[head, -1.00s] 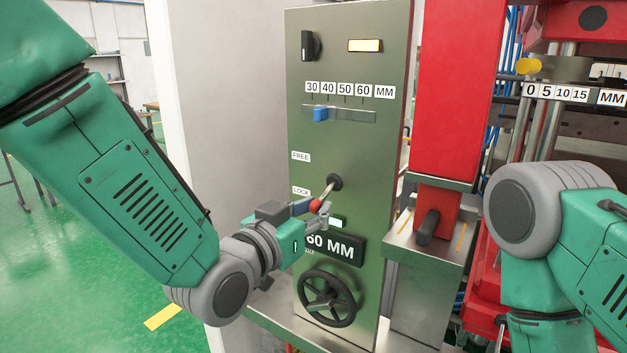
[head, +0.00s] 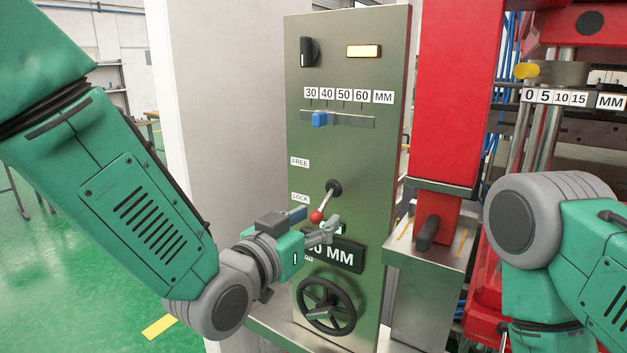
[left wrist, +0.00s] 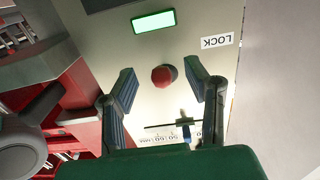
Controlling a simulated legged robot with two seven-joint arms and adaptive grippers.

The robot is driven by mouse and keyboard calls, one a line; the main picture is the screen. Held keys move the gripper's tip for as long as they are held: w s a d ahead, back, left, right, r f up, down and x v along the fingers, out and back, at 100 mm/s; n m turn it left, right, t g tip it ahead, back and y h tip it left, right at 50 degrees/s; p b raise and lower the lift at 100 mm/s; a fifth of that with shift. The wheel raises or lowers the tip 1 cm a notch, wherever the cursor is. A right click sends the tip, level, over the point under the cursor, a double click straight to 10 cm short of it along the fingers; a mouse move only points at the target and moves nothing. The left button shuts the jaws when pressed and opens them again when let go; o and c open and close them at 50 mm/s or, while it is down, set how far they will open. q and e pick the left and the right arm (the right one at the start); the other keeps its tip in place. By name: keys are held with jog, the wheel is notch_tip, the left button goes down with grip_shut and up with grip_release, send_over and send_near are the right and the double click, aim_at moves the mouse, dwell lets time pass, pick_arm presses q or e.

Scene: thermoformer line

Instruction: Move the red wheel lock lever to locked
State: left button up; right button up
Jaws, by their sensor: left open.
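The lever's red ball knob (head: 317,216) hangs on a metal rod that slopes down and left from its dark pivot (head: 333,187) on the green panel. The knob sits below the LOCK label (head: 300,197), well below the FREE label (head: 300,162). My left gripper (head: 317,222) is open around the knob, one finger on each side. In the left wrist view, the knob (left wrist: 163,75) shows between the spread fingertips (left wrist: 159,68), with a gap at both sides. The LOCK label (left wrist: 217,40) is upside down there. My right gripper is out of view.
Below the gripper are a black MM plate (head: 336,254), partly hidden, and a black handwheel (head: 326,305). A blue slider (head: 319,119) and a black knob (head: 309,51) are higher up. A red column (head: 455,90) stands right of the panel. A green light (left wrist: 154,21) is lit.

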pick_arm(q)
jog(key=v, duration=0.6)
jog(key=shift+s+a, duration=0.2)
jog(key=shift+a, duration=0.05)
